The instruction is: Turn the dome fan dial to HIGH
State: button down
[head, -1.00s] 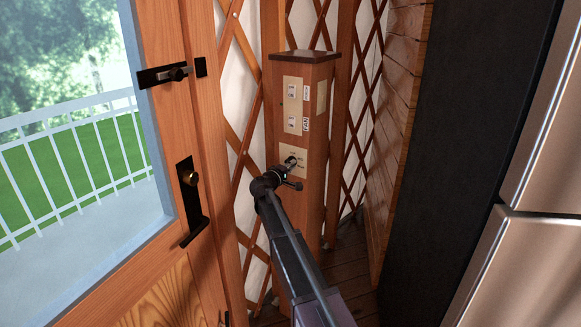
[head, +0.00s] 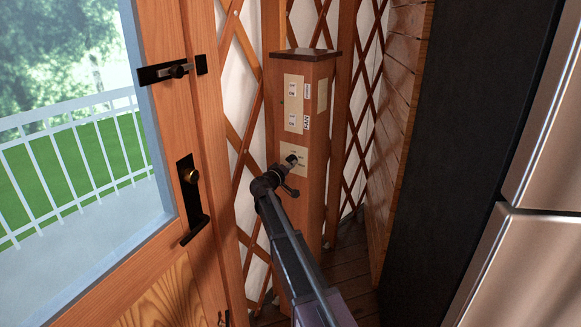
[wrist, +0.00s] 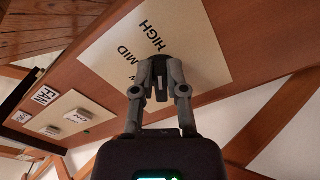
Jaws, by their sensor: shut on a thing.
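The dial plate (head: 286,150) is a cream panel low on the wooden post, and it fills the upper middle of the wrist view (wrist: 195,35). It carries the printed words MID and HIGH, and a third word is mostly covered. My gripper (head: 291,161) reaches the plate from below. In the wrist view my gripper (wrist: 158,64) has its two fingers closed on the dark dial knob (wrist: 159,86).
Above the dial are a lower switch plate (head: 293,119) beside a FAN label (head: 307,122) and an upper switch plate (head: 293,88). The glazed door (head: 190,120) stands left of the post (head: 316,200). A dark tall panel (head: 460,130) stands to the right.

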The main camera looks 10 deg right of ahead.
jog(key=shift+w+a, duration=0.1)
jog(key=c, duration=0.7)
grip_release()
jog(key=v, duration=1.2)
